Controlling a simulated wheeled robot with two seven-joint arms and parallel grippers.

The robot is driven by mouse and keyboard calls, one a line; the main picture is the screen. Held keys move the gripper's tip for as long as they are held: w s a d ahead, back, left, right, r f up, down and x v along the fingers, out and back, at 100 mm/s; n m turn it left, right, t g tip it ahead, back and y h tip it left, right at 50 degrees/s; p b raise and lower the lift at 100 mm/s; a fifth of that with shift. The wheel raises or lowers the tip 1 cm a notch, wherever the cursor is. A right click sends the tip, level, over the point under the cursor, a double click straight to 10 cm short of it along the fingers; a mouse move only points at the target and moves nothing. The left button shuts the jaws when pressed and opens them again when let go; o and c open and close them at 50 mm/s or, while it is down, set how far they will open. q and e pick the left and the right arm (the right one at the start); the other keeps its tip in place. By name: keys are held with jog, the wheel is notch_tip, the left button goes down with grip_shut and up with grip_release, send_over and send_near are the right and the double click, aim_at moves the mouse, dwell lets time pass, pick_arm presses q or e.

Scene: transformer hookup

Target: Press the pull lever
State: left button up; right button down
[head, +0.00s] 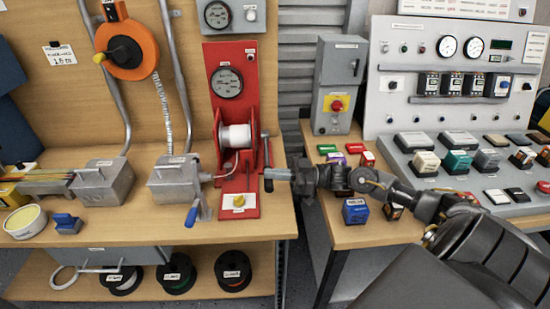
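A red winch-like stand (232,125) with a white spool (236,136) and a round gauge (226,82) stands at the right end of the wooden bench. A dark lever (266,150) runs up and down along its right side; I take this to be the pull lever, but no label on it is readable. My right gripper (268,174) reaches in from the right at the lever's lower end. Its fingers look like one grey bar over the lever, so I cannot tell their gap or whether they touch it. My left gripper is out of view.
A grey clamp box (178,180) with a blue handle (192,217) sits left of the stand. A second bench at right holds a grey switch box (338,85), small coloured blocks and a control panel (455,75). A gap separates the benches.

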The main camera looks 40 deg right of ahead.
jog(key=r+p, duration=0.3)
jog(key=r, duration=0.1)
jog(key=shift+a, duration=0.35)
pick_arm(q)
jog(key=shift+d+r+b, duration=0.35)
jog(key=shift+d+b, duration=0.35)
jog(key=shift+b, duration=0.8)
pick_arm(e)
jog(key=f+v, duration=0.1)
jog(key=v, duration=0.9)
jog(key=shift+w, duration=0.15)
